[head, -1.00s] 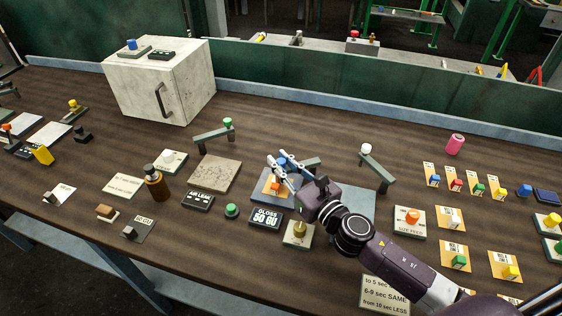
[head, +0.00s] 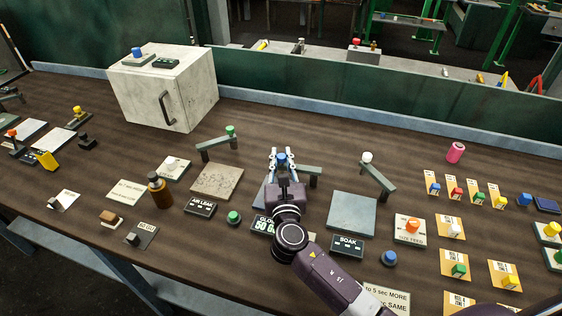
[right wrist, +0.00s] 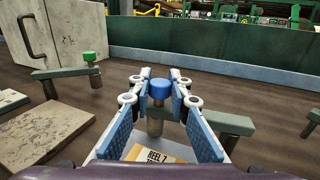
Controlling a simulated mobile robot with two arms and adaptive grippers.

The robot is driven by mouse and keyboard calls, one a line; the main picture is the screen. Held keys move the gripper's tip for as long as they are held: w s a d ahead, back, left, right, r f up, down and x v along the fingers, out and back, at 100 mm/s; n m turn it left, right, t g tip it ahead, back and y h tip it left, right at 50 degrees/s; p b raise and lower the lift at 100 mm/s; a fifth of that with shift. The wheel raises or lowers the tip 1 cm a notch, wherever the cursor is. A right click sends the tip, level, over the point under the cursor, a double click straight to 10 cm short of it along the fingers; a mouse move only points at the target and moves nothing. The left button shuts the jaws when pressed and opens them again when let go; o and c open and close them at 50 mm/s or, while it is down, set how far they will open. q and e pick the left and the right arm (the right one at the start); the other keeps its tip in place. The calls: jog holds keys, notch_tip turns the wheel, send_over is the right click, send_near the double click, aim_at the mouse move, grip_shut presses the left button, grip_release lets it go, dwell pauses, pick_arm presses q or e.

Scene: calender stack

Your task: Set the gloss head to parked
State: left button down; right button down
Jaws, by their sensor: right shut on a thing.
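The gloss head is a grey-green swing arm (head: 313,172) with a blue knob (head: 281,158) at its left end. My right gripper (head: 281,161) is shut on the blue knob, with a finger on each side. The knob also shows between the fingers in the right wrist view (right wrist: 160,90), on a metal post, with the arm (right wrist: 228,123) reaching right. A gloss display (head: 264,226) stands nearer me, partly covered by my arm. The plate below the gripper is mostly hidden; a reel card (right wrist: 152,154) shows there. My left gripper is not in view.
Similar swing arms stand on both sides, one with a green knob (head: 230,131), one with a white knob (head: 367,157). A pale cabinet (head: 190,95) stands back left. Several tagged blocks lie right. Bare table lies behind the gripper.

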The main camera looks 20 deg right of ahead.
jog(key=shift+w+d+m+h, duration=0.25)
jog(key=shift+w+m+h, duration=0.2)
jog(key=shift+h, duration=0.25)
jog(key=c, duration=1.8)
grip_release()
jog(key=shift+o, duration=0.2)
jog(key=v, duration=1.2)
jog(key=shift+r, duration=0.2)
